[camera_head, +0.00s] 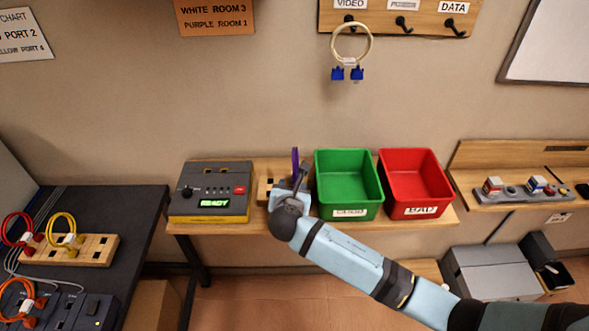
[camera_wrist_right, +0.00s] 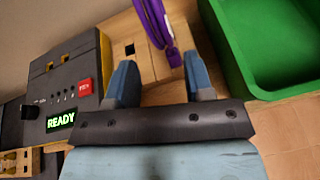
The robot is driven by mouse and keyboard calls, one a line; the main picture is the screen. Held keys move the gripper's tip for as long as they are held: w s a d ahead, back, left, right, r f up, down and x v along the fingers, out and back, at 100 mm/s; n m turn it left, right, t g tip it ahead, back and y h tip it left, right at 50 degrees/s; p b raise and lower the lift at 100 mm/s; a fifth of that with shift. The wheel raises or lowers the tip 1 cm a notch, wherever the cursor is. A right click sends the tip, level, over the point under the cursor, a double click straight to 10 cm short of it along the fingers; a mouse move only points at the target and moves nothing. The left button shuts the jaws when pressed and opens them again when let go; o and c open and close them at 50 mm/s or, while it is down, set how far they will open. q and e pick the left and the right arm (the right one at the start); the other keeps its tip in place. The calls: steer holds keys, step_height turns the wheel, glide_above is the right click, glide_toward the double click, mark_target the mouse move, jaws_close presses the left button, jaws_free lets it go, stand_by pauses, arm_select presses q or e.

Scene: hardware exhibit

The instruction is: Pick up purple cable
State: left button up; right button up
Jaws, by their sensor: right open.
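The purple cable (camera_head: 295,160) stands above a small wooden block on the table, between the grey tester box and the green bin. In the right wrist view the purple cable (camera_wrist_right: 156,22) shows as a bundled loop at the top, ahead of the fingers. My right gripper (camera_wrist_right: 160,82) is open, with its two blue fingers apart and nothing between them. A lower end of the cable lies just beyond the fingertips, nearer the right finger. In the head view my right gripper (camera_head: 291,184) is over the block and hides part of it. My left gripper is not in view.
The tester box (camera_head: 211,190) reads READY, left of the block. A green bin (camera_head: 348,184) and red bin (camera_head: 414,183) stand close on the right. Red, yellow and orange cables lie on the dark table (camera_head: 130,215) at left. A pale cable (camera_head: 351,45) hangs from a wall hook.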

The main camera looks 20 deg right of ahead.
mark_target(295, 183)
steer(key=x, duration=0.4)
steer(key=p+x, duration=0.1)
steer(key=x, duration=0.1)
steer(key=shift+s+d, duration=0.2)
steer(key=shift+d, duration=0.1)
jaws_close()
